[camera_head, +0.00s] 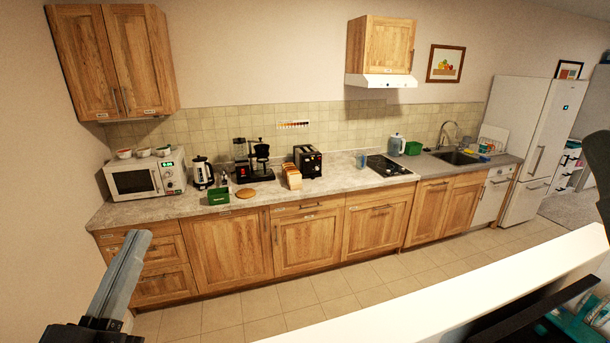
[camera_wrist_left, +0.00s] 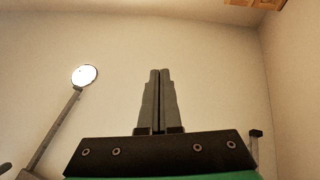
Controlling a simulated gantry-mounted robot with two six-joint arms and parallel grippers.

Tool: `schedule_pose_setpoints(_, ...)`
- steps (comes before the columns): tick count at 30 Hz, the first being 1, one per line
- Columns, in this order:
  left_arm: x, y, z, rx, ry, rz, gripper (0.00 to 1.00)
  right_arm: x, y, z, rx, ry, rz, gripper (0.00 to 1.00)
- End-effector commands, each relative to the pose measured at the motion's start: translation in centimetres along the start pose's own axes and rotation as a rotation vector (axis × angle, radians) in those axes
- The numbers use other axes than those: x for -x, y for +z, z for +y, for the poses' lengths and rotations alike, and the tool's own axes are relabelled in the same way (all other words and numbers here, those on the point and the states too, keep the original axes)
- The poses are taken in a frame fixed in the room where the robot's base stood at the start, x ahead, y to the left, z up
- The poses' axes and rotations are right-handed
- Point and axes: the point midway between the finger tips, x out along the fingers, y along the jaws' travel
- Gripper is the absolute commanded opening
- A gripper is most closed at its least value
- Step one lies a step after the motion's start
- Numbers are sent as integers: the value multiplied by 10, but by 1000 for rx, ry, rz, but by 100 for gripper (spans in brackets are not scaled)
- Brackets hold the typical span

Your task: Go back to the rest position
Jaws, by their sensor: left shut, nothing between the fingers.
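My left gripper (camera_head: 128,262) is at the lower left of the head view, in front of the drawers and apart from them. It also shows in the left wrist view (camera_wrist_left: 161,72), where its two grey fingers lie side by side, shut with nothing between them. Behind the fingers there is only a plain wall. My right gripper is not seen in either view.
A white ledge (camera_head: 470,287) crosses the lower right. The tiled floor (camera_head: 290,297) between is clear.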

Motion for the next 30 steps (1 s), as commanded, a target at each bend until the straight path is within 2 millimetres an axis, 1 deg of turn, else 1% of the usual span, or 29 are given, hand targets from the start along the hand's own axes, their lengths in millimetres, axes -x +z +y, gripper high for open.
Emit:
schedule_pose_setpoints(1,-3,-41,10,9,21,87,0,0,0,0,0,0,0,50)
schedule_pose_setpoints(2,-3,-63,16,14,32,134,0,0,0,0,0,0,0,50)
schedule_pose_setpoints(3,-1,-93,23,21,45,198,0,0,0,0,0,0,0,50)
schedule_pose_setpoints(4,2,-114,28,28,56,245,0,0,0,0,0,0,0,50)
schedule_pose_setpoints(5,6,-135,32,34,65,291,0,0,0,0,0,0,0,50)
schedule_pose_setpoints(6,12,-162,37,43,78,352,0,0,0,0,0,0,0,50)
schedule_pose_setpoints(7,18,-182,41,50,87,398,0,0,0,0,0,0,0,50)
schedule_pose_setpoints(8,1,-206,40,47,83,381,0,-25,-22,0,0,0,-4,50)
schedule_pose_setpoints(9,-10,-223,39,45,82,373,0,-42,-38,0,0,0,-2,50)
schedule_pose_setpoints(12,-28,-256,39,45,81,370,0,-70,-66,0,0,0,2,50)
schedule_pose_setpoints(15,-40,-280,39,45,81,368,0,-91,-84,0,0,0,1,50)
schedule_pose_setpoints(18,-46,-292,39,45,80,367,0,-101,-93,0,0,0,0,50)
schedule_pose_setpoints(30,-46,-289,39,44,80,366,0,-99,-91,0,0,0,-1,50)
